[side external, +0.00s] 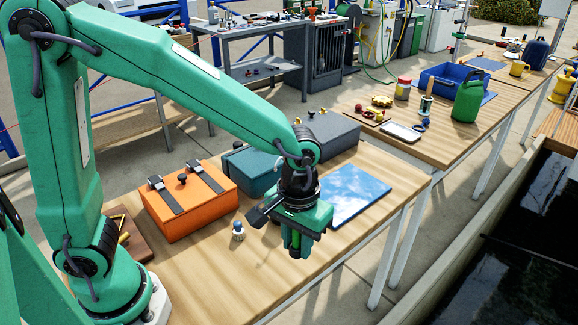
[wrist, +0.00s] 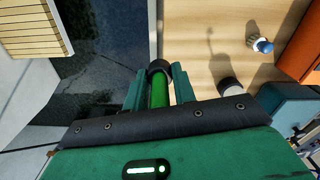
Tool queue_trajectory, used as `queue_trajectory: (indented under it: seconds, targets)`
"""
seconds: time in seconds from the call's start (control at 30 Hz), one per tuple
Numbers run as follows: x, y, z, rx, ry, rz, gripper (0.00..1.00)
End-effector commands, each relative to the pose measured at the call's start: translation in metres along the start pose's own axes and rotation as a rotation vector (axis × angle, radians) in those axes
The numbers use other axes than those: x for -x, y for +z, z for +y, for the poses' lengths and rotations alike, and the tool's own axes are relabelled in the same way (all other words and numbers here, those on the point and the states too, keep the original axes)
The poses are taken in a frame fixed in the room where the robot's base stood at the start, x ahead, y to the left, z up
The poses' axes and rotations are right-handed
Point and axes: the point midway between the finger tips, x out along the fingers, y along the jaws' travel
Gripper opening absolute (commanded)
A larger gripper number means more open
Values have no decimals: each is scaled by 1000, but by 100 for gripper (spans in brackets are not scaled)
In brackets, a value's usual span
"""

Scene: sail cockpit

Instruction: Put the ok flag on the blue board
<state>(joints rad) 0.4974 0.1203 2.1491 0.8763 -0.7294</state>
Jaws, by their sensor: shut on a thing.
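My gripper (side external: 299,243) is shut on a green cylinder with a dark end, which I take to be the ok flag (wrist: 159,90). In the wrist view it sits between the two green fingers. In the side view my gripper holds it above the front part of the wooden table, and my gripper hides much of it. The blue board (side external: 357,193) lies flat on the table, behind and to the right of my gripper. It is glossy, with pale cloud-like patches. The board cannot be made out in the wrist view.
A small blue-and-white bottle (side external: 238,231) stands left of my gripper. A pale round item (wrist: 230,88) stands near it in the wrist view. An orange box (side external: 188,203), a teal box (side external: 245,163) and a grey box (side external: 328,137) line the back. Dark water lies beyond the table's right edge.

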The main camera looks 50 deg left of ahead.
Motion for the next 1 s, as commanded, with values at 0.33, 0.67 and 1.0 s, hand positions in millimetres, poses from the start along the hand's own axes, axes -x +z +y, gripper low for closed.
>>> queue_trajectory:
  seconds: [0.33,0.67,1.0]
  targets:
    - [4,-94,0,-39,0,-2,2]
    - [2,-149,-11,-70,1,-1,2]
    - [1,-157,-14,-76,1,-1,2]
